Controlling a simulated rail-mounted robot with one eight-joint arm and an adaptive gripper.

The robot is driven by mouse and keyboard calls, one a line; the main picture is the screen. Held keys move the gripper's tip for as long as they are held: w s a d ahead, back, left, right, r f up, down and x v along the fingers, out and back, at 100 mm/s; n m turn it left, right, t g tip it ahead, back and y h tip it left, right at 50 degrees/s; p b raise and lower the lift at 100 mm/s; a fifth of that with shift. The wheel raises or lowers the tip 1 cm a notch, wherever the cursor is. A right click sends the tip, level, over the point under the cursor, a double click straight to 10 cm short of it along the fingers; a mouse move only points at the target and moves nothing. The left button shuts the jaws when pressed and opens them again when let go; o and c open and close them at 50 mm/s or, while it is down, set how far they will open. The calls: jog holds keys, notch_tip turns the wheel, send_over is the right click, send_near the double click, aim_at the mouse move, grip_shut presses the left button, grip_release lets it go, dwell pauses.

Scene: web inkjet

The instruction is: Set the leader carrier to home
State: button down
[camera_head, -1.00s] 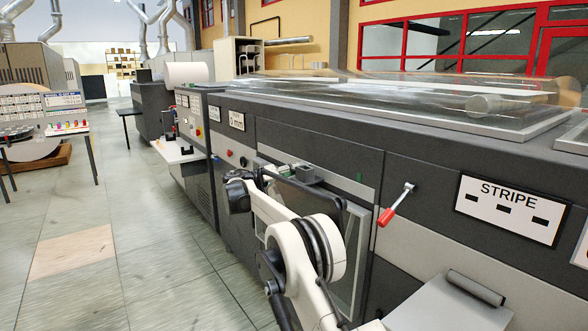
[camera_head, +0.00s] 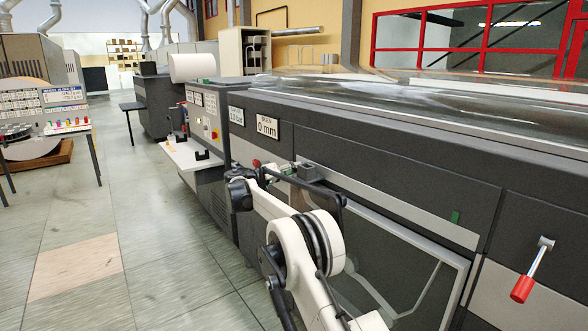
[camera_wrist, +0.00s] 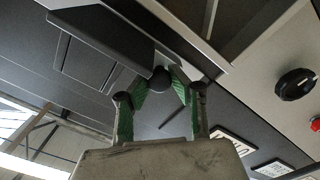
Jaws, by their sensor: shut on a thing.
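The leader carrier appears to be the small grey block (camera_head: 311,172) on the machine's long front rail. In the wrist view it is a dark block (camera_wrist: 105,45) with a round dark knob (camera_wrist: 161,80). My gripper (camera_head: 283,172) is at the carrier's left side in the head view. In the wrist view, the green fingers of my gripper (camera_wrist: 160,86) are shut on the knob. A green mark (camera_head: 455,216) is on the machine front, well to the right of the carrier. I see no clear home label.
A red-handled lever (camera_head: 532,270) sticks out at the right. A black knob (camera_wrist: 295,84) shows in the wrist view. A white shelf (camera_head: 188,155) juts out farther along.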

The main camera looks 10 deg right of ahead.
jog(key=shift+w+a, duration=0.1)
jog(key=shift+w, duration=0.1)
jog(key=shift+s, duration=0.1)
jog(key=c, duration=1.5)
grip_release()
jog(key=v, duration=1.2)
jog(key=shift+r, duration=0.1)
